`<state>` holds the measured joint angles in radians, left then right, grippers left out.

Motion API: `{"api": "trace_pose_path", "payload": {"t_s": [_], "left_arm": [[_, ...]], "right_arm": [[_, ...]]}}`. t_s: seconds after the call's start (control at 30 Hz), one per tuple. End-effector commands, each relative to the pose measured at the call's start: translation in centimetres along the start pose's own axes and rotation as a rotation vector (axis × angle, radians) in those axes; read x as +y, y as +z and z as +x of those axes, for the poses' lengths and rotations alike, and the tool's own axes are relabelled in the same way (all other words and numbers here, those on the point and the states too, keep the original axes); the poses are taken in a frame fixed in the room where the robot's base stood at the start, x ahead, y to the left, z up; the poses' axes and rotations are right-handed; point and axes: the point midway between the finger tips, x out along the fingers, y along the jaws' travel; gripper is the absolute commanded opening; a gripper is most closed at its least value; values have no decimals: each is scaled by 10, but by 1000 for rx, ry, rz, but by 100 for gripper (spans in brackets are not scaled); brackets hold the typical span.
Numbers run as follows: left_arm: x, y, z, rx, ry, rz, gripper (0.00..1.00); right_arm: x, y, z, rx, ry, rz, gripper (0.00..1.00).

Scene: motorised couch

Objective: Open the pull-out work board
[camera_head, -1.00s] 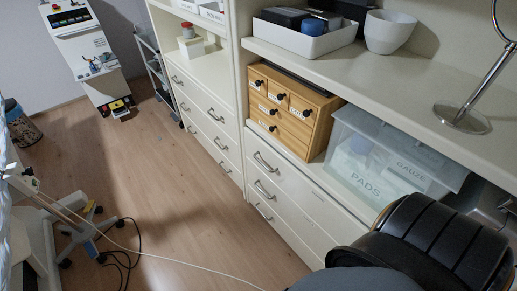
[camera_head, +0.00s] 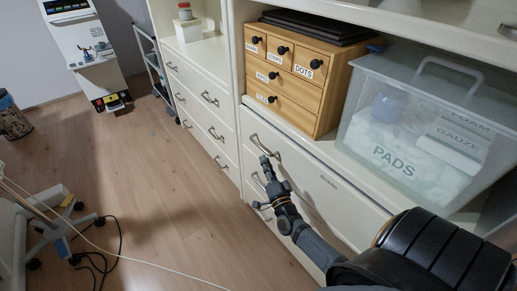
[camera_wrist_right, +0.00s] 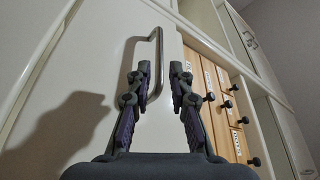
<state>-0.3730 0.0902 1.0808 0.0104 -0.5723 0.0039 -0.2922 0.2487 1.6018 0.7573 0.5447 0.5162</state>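The work board's cream front panel (camera_head: 318,190), lettered BOARD, is the top front of the cabinet below the shelf and looks flush with it. Its curved metal handle (camera_head: 264,147) is near the panel's left end. My right gripper (camera_head: 275,171) is just below and in front of this handle in the head view. In the right wrist view, the right gripper (camera_wrist_right: 160,70) is open, with a gap between its fingertips. The handle (camera_wrist_right: 159,45) shows in line with that gap; whether the fingers reach around it I cannot tell. My left gripper is out of view.
A small wooden drawer chest (camera_head: 291,91) and a clear bin (camera_head: 380,140) labelled PADS stand on the shelf above. More drawers with handles (camera_head: 257,181) lie below. A cable (camera_head: 110,249) and wheeled stand are at left; the floor (camera_head: 150,170) between is clear.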

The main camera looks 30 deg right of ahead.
Motion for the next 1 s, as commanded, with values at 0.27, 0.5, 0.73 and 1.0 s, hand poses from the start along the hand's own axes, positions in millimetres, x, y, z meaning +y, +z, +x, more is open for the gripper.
{"api": "trace_pose_path", "payload": {"t_s": [0.27, 0.5, 0.73, 1.0], "left_arm": [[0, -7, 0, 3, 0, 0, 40], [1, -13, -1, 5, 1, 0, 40], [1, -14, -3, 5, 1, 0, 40], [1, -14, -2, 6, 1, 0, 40]], "right_arm": [[0, 1, 60, 1, -1, -2, 21], [1, 1, 84, -2, 2, -2, 21], [1, 1, 86, -3, 2, -3, 21], [1, 1, 86, -2, 2, -3, 0]]}}
